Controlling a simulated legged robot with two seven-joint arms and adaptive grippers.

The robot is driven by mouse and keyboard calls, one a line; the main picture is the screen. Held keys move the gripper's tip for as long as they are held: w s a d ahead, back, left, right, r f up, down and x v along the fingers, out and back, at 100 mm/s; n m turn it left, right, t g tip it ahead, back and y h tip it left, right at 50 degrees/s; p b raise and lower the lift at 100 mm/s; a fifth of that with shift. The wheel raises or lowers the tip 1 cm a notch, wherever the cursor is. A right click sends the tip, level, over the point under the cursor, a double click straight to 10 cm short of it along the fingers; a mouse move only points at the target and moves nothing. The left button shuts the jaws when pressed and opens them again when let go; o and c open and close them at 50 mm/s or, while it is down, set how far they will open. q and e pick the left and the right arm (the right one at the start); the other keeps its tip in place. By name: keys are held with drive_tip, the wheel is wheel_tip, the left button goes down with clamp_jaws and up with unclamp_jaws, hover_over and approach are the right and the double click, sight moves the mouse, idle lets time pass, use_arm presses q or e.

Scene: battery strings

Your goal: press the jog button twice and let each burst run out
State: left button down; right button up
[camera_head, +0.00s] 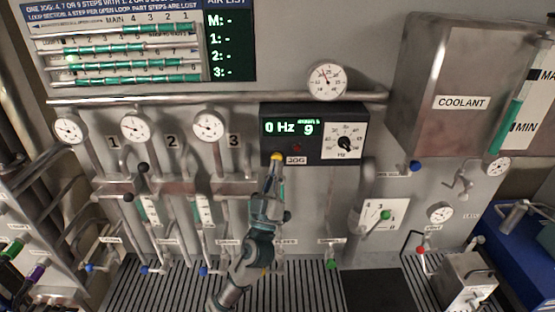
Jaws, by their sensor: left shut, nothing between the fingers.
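The yellow jog button (277,156) sits at the lower left edge of the black drive panel (270,142), beside the JOG label (296,160). The panel's green display (291,127) reads 0 Hz and a 9 under small text that I cannot read for sure. My left gripper (275,168) is shut and empty, pointing up with its tips just below the button. Whether the tips touch it I cannot tell. My right gripper is not in view.
A dial knob (345,143) is on the panel's right. A round gauge (327,81) sits above on a horizontal pipe. Pipes and valves numbered 1 to 3 stand left, a coolant tank (440,100) right. The slatted floor (120,290) is below.

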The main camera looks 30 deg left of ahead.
use_arm(q)
drive_tip(key=shift+w+a, duration=0.35)
drive_tip(key=shift+w, duration=0.2)
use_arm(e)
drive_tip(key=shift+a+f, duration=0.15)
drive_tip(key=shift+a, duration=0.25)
use_arm(q)
drive_tip(key=shift+w+a+r+b, duration=0.1)
drive_tip(key=shift+w+b, duration=0.2)
drive_tip(key=shift+b, duration=0.05)
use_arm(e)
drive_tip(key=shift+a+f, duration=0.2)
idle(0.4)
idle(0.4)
use_arm(q)
drive_tip(key=shift+s+d, duration=0.2)
drive_tip(key=shift+s, duration=0.25)
drive_tip(key=shift+s+d, duration=0.2)
drive_tip(key=shift+s, duration=0.25)
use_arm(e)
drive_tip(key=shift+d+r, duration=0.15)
use_arm(q)
drive_tip(key=shift+s+d+p, duration=0.25)
drive_tip(key=shift+s+d, duration=0.45)
drive_tip(key=shift+s, duration=0.35)
drive_tip(key=shift+s+d+p, duration=0.2)
drive_tip(key=shift+s+d, duration=0.5)
drive_tip(key=shift+s, duration=0.35)
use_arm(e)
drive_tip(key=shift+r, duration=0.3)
